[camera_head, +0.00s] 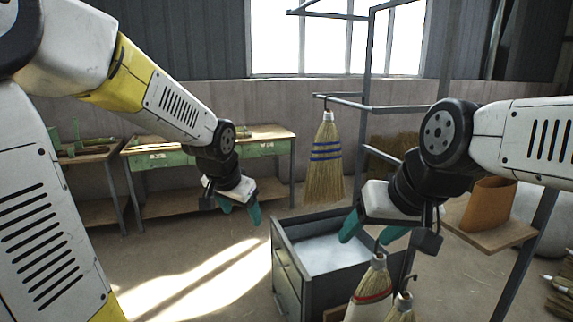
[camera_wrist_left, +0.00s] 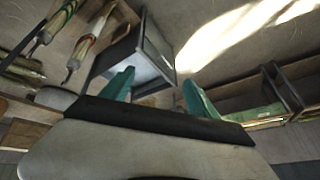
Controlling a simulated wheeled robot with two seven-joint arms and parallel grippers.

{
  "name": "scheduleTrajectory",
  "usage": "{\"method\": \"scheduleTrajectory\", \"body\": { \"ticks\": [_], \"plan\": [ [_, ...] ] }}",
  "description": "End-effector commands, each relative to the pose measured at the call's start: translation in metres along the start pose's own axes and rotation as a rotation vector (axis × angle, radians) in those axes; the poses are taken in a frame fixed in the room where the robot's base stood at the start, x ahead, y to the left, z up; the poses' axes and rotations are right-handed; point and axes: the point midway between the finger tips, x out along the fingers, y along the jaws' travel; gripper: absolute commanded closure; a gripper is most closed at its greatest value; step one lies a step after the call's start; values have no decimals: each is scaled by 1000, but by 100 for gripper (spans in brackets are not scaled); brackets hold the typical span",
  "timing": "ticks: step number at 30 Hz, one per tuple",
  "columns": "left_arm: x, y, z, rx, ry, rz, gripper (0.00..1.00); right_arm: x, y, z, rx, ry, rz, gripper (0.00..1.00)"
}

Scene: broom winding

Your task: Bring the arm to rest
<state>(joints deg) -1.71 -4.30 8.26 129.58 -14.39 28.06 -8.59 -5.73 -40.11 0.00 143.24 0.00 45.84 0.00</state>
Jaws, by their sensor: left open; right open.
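My left gripper (camera_head: 239,204) hangs in the air left of the grey bin in the head view. Its teal fingers are apart and empty; they also show in the left wrist view (camera_wrist_left: 158,92). My right gripper (camera_head: 370,234) is above the right part of the grey bin, near the top of a broom with a red band (camera_head: 371,292). Its fingers are spread, and nothing shows between them. A straw broom with blue bands (camera_head: 326,165) hangs from a bar of the metal rack, between the two grippers and further back.
The grey bin (camera_head: 283,240) holds pale liquid or material. A metal rack (camera_head: 368,60) stands behind it. Another broom top (camera_head: 402,305) is beside the red-banded one. A green workbench (camera_head: 160,160) is at the back left. A wooden shelf (camera_head: 490,235) with a brown piece is at right. Floor at left is clear.

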Motion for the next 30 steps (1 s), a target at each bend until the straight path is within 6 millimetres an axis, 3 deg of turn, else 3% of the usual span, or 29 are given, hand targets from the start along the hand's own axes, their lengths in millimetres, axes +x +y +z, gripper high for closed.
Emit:
{"method": "scheduleTrajectory", "body": {
  "ticks": [1, 6, 12, 18, 30],
  "plan": [
    [-24, -1, 11, -48, 12, -11, 31, 0, 0, 0, 0, 0, 0, 39],
    [-82, 7, 55, -217, 33, -5, 31, 0, 0, 0, 0, 0, 0, 39],
    [-124, 27, 100, -374, 62, 42, 31, 0, 0, 0, 0, 0, 0, 39],
    [-138, 39, 120, -440, 75, 76, 31, 0, 0, 0, 0, 0, 0, 39],
    [-139, 40, 122, -446, 75, 79, 31, 0, 0, 0, 0, 0, 0, 39]
  ]
}}
